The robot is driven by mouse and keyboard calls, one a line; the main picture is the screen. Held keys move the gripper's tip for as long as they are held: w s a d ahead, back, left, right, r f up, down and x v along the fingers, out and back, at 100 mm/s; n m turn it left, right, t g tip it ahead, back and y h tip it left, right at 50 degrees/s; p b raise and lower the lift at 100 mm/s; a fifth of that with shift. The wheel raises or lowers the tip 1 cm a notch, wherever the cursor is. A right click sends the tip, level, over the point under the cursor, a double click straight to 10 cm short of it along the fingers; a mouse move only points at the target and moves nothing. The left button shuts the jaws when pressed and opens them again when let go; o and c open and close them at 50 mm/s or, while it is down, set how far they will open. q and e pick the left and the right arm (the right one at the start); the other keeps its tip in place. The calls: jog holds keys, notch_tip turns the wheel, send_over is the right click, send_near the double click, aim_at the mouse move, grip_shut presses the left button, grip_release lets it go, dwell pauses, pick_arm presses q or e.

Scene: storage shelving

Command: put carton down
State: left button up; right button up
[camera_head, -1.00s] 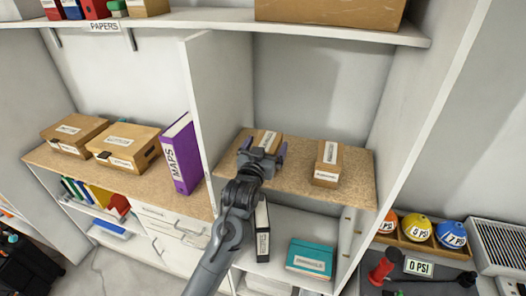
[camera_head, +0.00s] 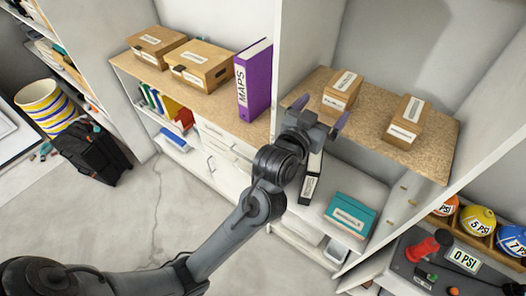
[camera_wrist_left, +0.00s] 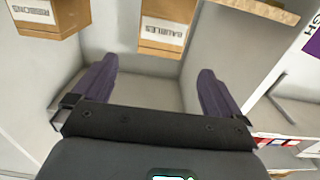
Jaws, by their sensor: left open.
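A small brown carton (camera_head: 342,92) sits upright on the cork-topped shelf (camera_head: 452,148) in the head view. In the left wrist view this carton (camera_wrist_left: 168,30) carries a label that seems to read BAUBLES. My left gripper (camera_head: 320,110) is open and empty, just in front of the carton at the shelf's front edge. In the left wrist view its two purple fingers (camera_wrist_left: 156,70) are apart, with the carton beyond their tips and nothing between them. My right gripper is not in view.
A second carton (camera_head: 406,122), labelled RIBBONS in the left wrist view (camera_wrist_left: 50,18), stands to the right on the same shelf. A white upright divides it from a purple MAPS binder (camera_head: 254,80). Below are a black binder (camera_head: 312,178) and a teal box (camera_head: 350,215).

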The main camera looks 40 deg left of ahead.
pick_arm(q)
jog(key=s+f+m+g+h, duration=0.1)
jog(key=s+f+g, duration=0.4)
jog(key=f, duration=0.5)
jog(key=s+f+m+g+h, duration=0.1)
jog(key=s+f+g, duration=0.1)
jog(key=s+f, duration=0.65)
jog(key=s+f+g, duration=0.3)
jog(key=s+f, duration=0.3)
jog(key=s, duration=0.3)
jog(key=s+a+f+g, duration=0.1)
jog(key=s+f+g, duration=0.3)
jog(key=s+f, duration=0.3)
jog(key=s, duration=0.3)
jog(key=shift+s+a+m+y, duration=0.15)
jog(key=shift+a+m+y, duration=0.15)
jog(key=shift+y, duration=0.1)
notch_tip(320, 180, up, 10)
jog(key=p, duration=1)
jog(key=shift+r, duration=0.2)
